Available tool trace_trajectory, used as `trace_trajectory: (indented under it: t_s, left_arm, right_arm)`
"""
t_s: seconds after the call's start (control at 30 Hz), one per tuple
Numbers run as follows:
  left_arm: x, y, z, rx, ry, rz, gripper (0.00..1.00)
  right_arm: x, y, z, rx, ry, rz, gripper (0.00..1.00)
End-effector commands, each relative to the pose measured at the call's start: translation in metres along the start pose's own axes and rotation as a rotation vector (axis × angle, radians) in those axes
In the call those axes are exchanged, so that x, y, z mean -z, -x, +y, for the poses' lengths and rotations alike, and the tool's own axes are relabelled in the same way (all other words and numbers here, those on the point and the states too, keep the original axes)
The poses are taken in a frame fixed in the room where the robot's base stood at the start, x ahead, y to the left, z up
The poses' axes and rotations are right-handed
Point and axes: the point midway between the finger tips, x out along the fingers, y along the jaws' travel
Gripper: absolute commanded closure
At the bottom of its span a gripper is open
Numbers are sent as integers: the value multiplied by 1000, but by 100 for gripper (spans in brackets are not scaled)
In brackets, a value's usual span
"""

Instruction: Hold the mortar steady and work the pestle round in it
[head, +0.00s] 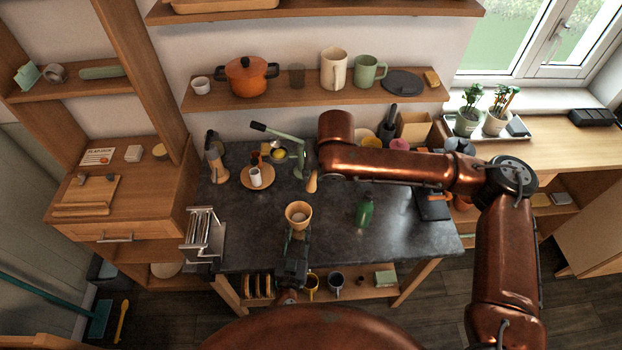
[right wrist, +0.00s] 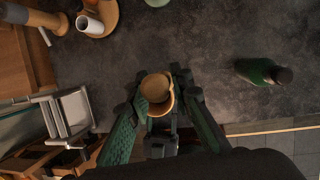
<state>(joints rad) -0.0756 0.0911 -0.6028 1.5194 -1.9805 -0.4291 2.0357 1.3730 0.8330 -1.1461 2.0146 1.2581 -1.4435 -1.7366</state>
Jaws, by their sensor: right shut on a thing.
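The tan wooden mortar (head: 299,213) is a small round cup near the front middle of the dark counter. My right gripper (head: 297,243) is shut on it from the front. The right wrist view shows the mortar (right wrist: 157,90) from above, between the two green-padded fingers. A tapered wooden piece that looks like the pestle (head: 312,182) shows just below the end of a copper arm link of mine, apart from the mortar. What holds it is hidden. My left gripper cannot be made out.
A green bottle (head: 365,210) stands right of the mortar. A round wooden board (head: 257,178) with a white cup is at the back left, near a green lever press (head: 284,140). A metal rack (head: 202,232) stands at the left edge. My copper arm spans the right side.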

Motion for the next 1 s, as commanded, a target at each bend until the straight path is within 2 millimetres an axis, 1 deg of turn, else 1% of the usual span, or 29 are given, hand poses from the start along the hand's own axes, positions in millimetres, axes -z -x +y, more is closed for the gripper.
trace_trajectory:
  t_s: [0.03, 0.4, 0.77, 0.8, 1.0]
  left_arm:
    - [-5, 1, -1, -1, -1, -9, 100]
    - [-5, 1, -1, -1, -1, -9, 100]
    - [-5, 1, -1, 0, -1, -8, 100]
    - [-4, 1, -1, 0, -1, -7, 68]
    - [-2, 0, -1, 0, -1, -4, 54]
  right_arm:
    - [-3, 1, -2, 0, -1, -1, 100]
    - [-18, 8, -13, 1, -1, -1, 100]
    - [-21, 10, -15, 0, 0, 0, 100]
    - [-21, 9, -14, 0, 0, 0, 100]
    - [-21, 10, -14, 0, 0, 0, 100]
